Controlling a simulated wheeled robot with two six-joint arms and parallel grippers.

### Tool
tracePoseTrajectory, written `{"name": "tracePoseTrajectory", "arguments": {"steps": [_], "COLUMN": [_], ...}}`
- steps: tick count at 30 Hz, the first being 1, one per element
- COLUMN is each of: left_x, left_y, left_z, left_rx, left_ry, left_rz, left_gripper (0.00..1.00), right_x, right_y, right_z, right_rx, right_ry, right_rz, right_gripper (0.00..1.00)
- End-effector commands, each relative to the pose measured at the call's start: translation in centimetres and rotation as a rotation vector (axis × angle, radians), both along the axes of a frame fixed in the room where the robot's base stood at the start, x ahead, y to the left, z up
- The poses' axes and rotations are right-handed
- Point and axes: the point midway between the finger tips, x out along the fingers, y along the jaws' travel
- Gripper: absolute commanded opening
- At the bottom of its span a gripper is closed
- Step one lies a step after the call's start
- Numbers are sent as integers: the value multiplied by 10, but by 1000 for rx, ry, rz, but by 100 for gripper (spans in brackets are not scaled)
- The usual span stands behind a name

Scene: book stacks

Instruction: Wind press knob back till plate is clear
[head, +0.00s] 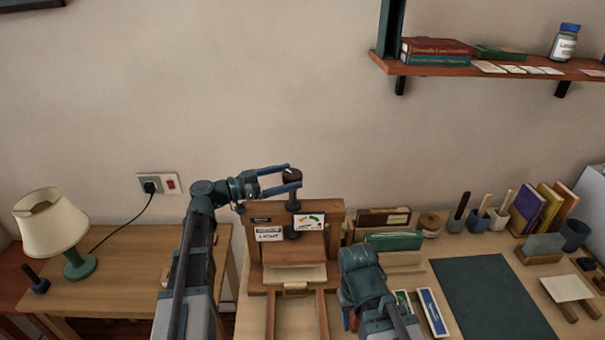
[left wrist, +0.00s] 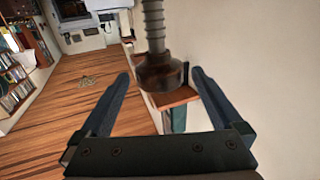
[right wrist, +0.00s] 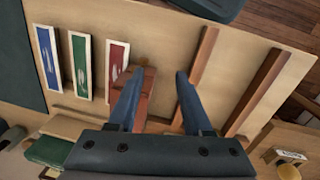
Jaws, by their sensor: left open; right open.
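The wooden press (head: 337,215) stands on the desk, with a gauge card (head: 309,222) on its front. Its dark round knob (head: 292,177) tops an upright screw above the beam. The left wrist view shows the knob (left wrist: 158,74) and its threaded screw (left wrist: 154,25). My left gripper (head: 294,178) is open, its fingers on either side of the knob; contact is not clear. The press plate (head: 294,256) is low, above a pale bed (head: 300,273); I cannot tell whether they touch. My right gripper (right wrist: 160,74) is open and empty, pointing down over the desk right of the press.
Blue (right wrist: 48,57), green (right wrist: 80,66) and red (right wrist: 116,70) panels lie on the desk near my right gripper. A dark mat (head: 490,300) lies further right. A lamp (head: 55,225) stands left; a shelf (head: 480,68) hangs above.

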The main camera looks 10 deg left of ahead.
Motion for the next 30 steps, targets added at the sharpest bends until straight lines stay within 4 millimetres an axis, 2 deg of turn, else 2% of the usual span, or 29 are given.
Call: {"name": "tracePoseTrajectory", "arguments": {"steps": [3, 9, 22, 23, 30], "left_x": [11, 23, 26, 26, 26], "left_y": [-18, -36, -43, -43, -42], "left_z": [0, 0, 0, 0, 0], "left_rx": [0, 0, 0, 0, 0], "left_ry": [0, 0, 0, 0, 0], "left_rz": [-2, 0, 1, 1, 1], "left_gripper": [100, 100, 100, 96, 53], "right_x": [0, 0, 0, 0, 0], "right_y": [0, 0, 0, 0, 0], "right_z": [0, 0, 0, 0, 0], "right_rx": [0, 0, 0, 0, 0], "right_ry": [0, 0, 0, 0, 0], "right_rz": [0, 0, 0, 0, 0], "right_gripper": [50, 50, 50, 50, 50]}}
